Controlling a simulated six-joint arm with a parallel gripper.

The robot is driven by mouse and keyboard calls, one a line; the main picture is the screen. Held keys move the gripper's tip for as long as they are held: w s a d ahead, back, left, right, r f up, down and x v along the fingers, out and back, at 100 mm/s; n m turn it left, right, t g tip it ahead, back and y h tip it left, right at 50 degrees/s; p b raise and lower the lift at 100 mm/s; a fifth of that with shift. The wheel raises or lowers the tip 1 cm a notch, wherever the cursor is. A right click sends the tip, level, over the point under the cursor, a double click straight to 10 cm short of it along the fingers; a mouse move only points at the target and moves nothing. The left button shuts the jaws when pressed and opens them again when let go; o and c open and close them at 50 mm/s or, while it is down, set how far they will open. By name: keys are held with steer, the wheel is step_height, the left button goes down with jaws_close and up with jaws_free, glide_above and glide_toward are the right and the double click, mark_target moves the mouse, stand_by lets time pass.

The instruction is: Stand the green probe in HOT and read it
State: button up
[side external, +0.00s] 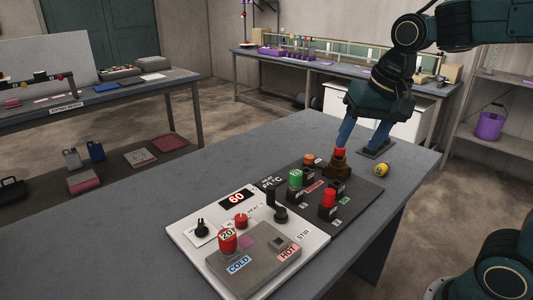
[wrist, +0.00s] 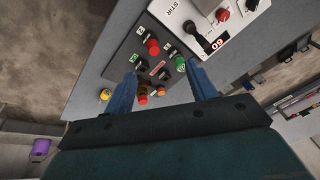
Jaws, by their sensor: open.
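The green probe (side external: 295,178) stands upright in the dark rack in the side external view. It also shows in the wrist view (wrist: 180,64), near the tip of the right-hand finger. The HOT block (side external: 278,243) is at the front of the white unit, with no probe standing in it. A red-topped piece (side external: 228,240) labelled 20 stands at COLD. My gripper (side external: 358,151) is open and empty, behind and to the right of the green probe. A red-topped piece in a brown holder (side external: 337,168) is close by its left finger; I cannot tell whether they touch.
The dark rack (side external: 358,197) also holds a red piece (side external: 328,197) and an orange-topped piece (side external: 308,160). A yellow piece (side external: 381,170) lies on the table to the right. The display (side external: 237,198) reads 60. The table's left part (side external: 190,170) is clear.

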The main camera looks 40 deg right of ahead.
steer(key=w+d+f+m+g, duration=0.1)
steer(key=w+f+m, duration=0.15)
steer(key=w, duration=0.25)
steer(key=w+d+f+m+g, duration=0.1)
steer(key=w+m, duration=0.2)
steer(key=w, duration=0.3)
steer(key=m+g, duration=0.1)
steer(key=m, duration=0.4)
glide_above(296, 173)
step_height(296, 173, down, 6)
steer(key=shift+d+f, duration=0.1)
steer(key=shift+f, duration=0.05)
steer(key=shift+f, duration=0.1)
steer(key=shift+f, duration=4.9)
jaws_close()
